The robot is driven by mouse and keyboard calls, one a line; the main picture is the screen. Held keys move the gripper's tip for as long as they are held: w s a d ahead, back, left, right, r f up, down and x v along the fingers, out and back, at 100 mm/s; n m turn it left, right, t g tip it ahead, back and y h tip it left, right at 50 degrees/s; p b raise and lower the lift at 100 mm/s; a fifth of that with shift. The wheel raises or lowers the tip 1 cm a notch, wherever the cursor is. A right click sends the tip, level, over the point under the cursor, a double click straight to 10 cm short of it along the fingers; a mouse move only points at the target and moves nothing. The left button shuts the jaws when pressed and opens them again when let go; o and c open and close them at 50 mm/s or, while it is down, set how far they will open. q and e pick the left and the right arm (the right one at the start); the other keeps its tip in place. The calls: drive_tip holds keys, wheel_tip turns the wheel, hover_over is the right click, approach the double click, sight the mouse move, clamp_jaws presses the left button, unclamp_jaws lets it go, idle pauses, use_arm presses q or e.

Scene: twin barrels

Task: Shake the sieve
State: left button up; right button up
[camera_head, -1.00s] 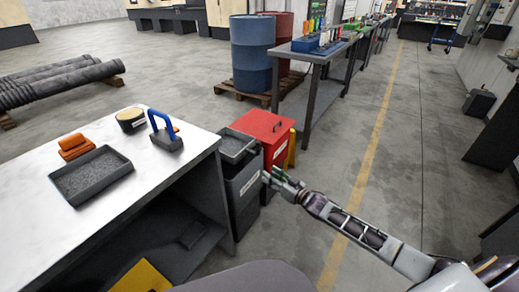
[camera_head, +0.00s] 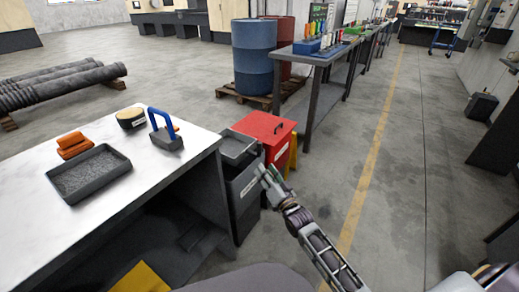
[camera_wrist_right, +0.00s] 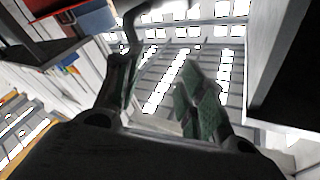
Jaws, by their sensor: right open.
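A shallow dark grey tray (camera_head: 103,183) with grainy grey contents lies flat on the white-topped table. A second grey, shallow, box-like piece (camera_head: 236,146) sits on top of the dark grey bin (camera_head: 243,190) beside the table. I cannot tell for sure which of the two is the sieve. My right gripper (camera_head: 263,171) is just in front of the bin's right upper side, near its label. In the right wrist view the gripper (camera_wrist_right: 160,90) is open, green pads apart, with nothing between them. My left gripper is out of view.
On the table (camera_head: 40,220) are orange pieces (camera_head: 73,146), a round labelled tub (camera_head: 130,118) and a blue-handled block (camera_head: 166,137). A red bin (camera_head: 266,130) stands behind the dark bin. Barrels (camera_head: 253,55) stand on a pallet. Floor to the right is clear.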

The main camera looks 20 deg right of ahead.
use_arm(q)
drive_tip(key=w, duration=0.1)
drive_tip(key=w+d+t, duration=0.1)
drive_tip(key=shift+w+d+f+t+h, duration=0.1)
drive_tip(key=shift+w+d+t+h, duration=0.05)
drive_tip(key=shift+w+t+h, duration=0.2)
use_arm(e)
drive_tip(key=d+n, duration=0.1)
drive_tip(key=d+r+n+g+h, duration=0.1)
drive_tip(key=n, duration=0.1)
drive_tip(key=d+n+h, duration=0.1)
drive_tip(key=shift+w+d+r+n+g, duration=0.1)
drive_tip(key=shift+w+r+n+g, duration=0.1)
drive_tip(key=shift+w+n+g, duration=0.15)
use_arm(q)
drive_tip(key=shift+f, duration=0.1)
use_arm(e)
drive_tip(key=shift+w, duration=0.1)
